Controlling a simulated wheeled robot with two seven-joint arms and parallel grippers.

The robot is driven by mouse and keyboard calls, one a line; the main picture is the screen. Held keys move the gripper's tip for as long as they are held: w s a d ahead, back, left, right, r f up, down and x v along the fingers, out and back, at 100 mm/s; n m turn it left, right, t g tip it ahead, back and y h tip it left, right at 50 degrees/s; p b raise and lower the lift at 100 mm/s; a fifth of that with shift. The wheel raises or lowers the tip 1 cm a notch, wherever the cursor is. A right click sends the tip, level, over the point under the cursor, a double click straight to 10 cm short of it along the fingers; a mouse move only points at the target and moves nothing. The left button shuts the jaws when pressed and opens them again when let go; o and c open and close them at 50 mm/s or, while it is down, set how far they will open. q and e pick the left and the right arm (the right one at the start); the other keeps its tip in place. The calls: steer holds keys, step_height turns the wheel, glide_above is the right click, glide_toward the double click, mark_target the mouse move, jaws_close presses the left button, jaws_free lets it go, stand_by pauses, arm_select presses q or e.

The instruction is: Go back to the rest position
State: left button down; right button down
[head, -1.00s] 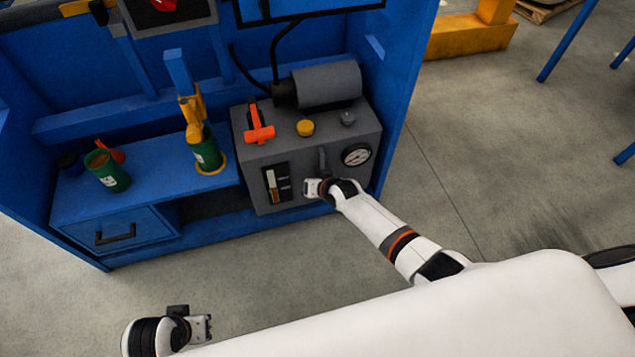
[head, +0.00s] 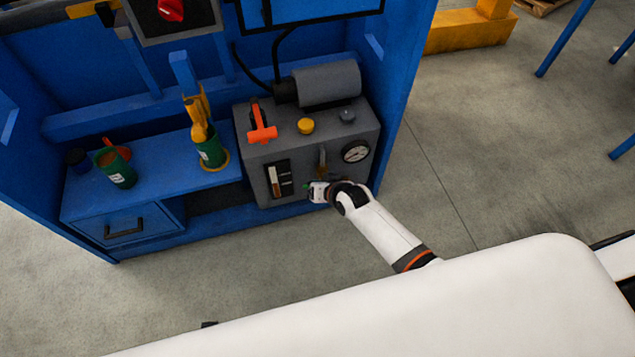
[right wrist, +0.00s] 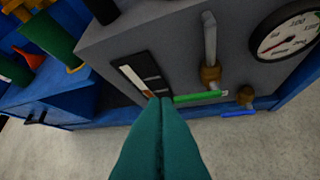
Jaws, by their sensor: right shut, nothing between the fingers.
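My right gripper (head: 313,192) is in front of the lower front face of the grey machine box (head: 225,190), left of the pressure gauge (head: 356,151). In the right wrist view its teal fingers (right wrist: 160,102) are shut together and empty. Their tips show just left of a green valve handle (right wrist: 200,96) under a grey pipe; I cannot tell whether they touch it. A blue valve handle (right wrist: 239,113) is further right. My left gripper is hidden behind my white body; only a small dark piece shows at its edge in the head view.
The blue bench (head: 150,160) carries green containers (head: 117,170) and a drawer. An orange lever (head: 262,134), a yellow knob (head: 306,125) and a grey cylinder (head: 328,84) are on top of the box.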

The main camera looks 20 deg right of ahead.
stand_by(0.5)
